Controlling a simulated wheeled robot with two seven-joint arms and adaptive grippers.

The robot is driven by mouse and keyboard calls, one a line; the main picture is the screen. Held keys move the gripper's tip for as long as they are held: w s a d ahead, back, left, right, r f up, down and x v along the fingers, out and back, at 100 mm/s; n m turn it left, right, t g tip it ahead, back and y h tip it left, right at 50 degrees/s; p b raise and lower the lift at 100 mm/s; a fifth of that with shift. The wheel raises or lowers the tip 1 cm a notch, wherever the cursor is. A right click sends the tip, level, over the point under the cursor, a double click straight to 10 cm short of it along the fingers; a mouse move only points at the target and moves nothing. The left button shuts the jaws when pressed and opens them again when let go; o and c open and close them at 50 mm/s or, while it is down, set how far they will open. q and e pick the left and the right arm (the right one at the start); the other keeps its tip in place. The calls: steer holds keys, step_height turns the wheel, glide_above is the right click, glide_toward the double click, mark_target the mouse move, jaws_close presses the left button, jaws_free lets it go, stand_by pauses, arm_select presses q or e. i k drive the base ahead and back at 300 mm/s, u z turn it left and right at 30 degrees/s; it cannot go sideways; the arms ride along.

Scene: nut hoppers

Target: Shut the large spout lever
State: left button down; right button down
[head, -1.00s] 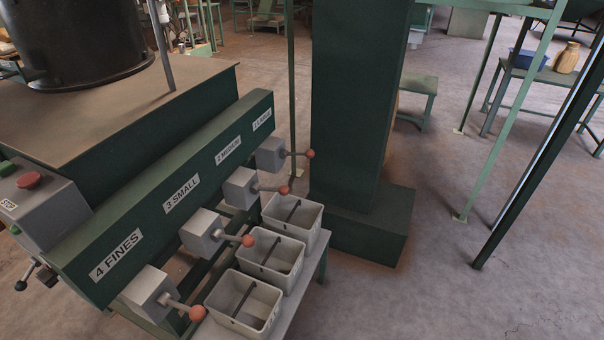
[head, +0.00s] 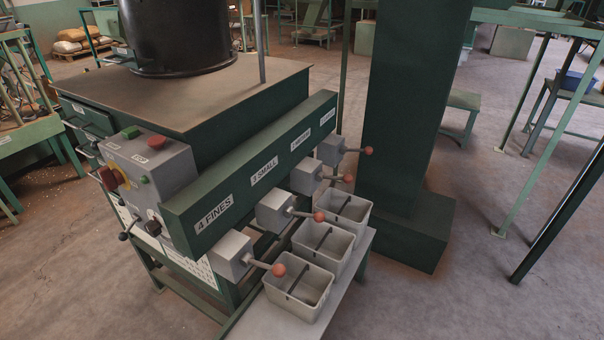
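The large spout lever (head: 356,150) is the farthest in a row of levers on the green sorter. It has a red ball knob and a grey rod that sticks out to the right, roughly level, from a grey spout box (head: 331,150). The label above it (head: 327,117) is too small to read clearly now. The medium lever (head: 338,177), small lever (head: 308,214) and fines lever (head: 267,266) follow toward me, with their rods pointing out to the right. Neither of my grippers shows in the head view.
Three grey bins (head: 299,311) stand on a bench (head: 345,291) below the spouts. A thick green column (head: 402,110) stands right of the far spout. A control box with buttons (head: 155,175) is at the near left end. Floor is open at right.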

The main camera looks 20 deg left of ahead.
mark_target(368, 150)
steer(key=u, duration=0.35)
steer(key=k, duration=0.85)
steer(key=z, duration=0.2)
steer(key=i, duration=0.5)
steer(key=z, duration=1.05)
steer(key=i, duration=1.35)
steer(key=u, duration=0.8)
steer(key=i, duration=0.4)
steer(key=u, duration=0.35)
